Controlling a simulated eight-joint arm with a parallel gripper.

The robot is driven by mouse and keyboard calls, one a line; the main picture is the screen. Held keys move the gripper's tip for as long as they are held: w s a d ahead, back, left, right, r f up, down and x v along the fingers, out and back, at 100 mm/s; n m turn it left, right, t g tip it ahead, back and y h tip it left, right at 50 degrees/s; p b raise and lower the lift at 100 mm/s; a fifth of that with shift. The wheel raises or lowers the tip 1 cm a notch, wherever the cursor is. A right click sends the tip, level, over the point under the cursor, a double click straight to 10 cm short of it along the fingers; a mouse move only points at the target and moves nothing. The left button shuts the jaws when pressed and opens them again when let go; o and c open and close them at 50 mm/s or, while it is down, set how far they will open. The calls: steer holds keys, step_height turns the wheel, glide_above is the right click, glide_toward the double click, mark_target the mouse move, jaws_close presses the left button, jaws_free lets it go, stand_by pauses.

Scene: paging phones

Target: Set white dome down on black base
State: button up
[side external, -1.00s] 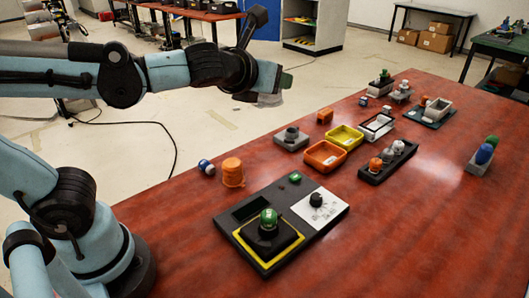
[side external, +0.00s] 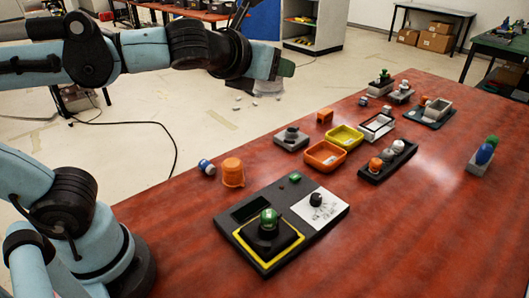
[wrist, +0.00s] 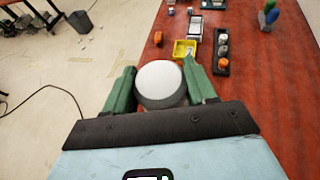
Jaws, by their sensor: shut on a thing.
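My gripper (wrist: 160,84) is shut on the white dome (wrist: 160,80), a round piece with a pale top and grey side between the green fingers. In the side view my gripper (side external: 281,68) holds the pale dome (side external: 268,88) high, off the table's far left edge. A black square base (side external: 266,243) within a yellow border sits on the dark panel, with a green dome (side external: 268,217) on it. A grey block with a dark round top (side external: 291,137) stands farther back. I cannot tell which is the named black base.
Orange (side external: 325,155) and yellow (side external: 345,136) trays and a black rack (side external: 374,175) of small domes stand mid-table. An orange cup (side external: 233,173) and a blue-white ball (side external: 206,167) are near the left edge. The front right of the table is clear.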

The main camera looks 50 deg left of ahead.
steer(key=s+d, duration=0.8)
steer(key=d, duration=0.2)
steer(key=shift+s, duration=0.3)
stand_by(0.4)
steer(key=w+a, duration=1)
steer(key=a, duration=0.2)
steer(key=shift+w+a, duration=0.15)
steer(key=shift+w, duration=0.05)
steer(key=s+d, duration=1)
steer(key=d, duration=0.2)
steer(key=shift+s+d, duration=0.2)
stand_by(0.8)
